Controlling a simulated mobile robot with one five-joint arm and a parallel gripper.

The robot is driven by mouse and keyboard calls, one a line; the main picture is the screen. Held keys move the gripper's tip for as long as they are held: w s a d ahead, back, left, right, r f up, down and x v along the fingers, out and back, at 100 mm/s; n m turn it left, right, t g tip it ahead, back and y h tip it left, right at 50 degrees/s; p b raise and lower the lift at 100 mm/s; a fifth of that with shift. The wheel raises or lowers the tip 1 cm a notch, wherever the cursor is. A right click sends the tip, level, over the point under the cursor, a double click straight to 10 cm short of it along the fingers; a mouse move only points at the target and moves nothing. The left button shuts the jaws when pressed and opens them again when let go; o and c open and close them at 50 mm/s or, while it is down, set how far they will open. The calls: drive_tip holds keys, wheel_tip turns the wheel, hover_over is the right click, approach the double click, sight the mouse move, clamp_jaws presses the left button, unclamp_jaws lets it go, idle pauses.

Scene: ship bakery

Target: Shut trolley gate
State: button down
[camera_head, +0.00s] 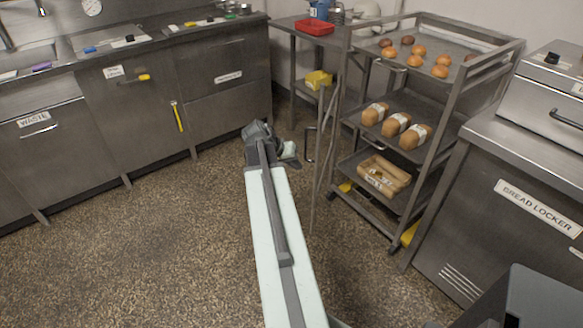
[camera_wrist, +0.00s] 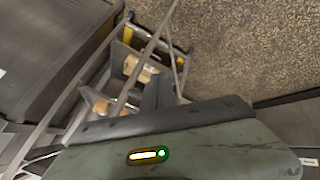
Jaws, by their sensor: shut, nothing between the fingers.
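The trolley (camera_head: 457,88) is a grey metal rack with shelves, right of centre in the head view; part of it shows in the wrist view (camera_wrist: 104,58). Its gate (camera_head: 325,140) looks like a thin upright frame, seen nearly edge-on at the trolley's left front. It appears to stand swung out, open. A dark loop handle (camera_head: 306,146) sticks out on its left side. My gripper (camera_head: 290,152) is left of this handle, seemingly apart from it, and partly hidden by my wrist. In the wrist view its dark fingers (camera_wrist: 159,82) are shut and empty, with thin bars beyond them.
The bread locker (camera_head: 500,190) stands close on the right. A steel counter (camera_head: 120,110) lines the left wall. The speckled floor (camera_head: 140,250) left of my arm is clear.

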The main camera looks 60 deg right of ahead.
drive_tip(key=s+d, duration=0.1)
drive_tip(key=s, duration=0.1)
drive_tip(key=s+d+f, duration=0.1)
drive_tip(key=shift+s+d, duration=0.35)
drive_tip(key=shift+s, duration=0.05)
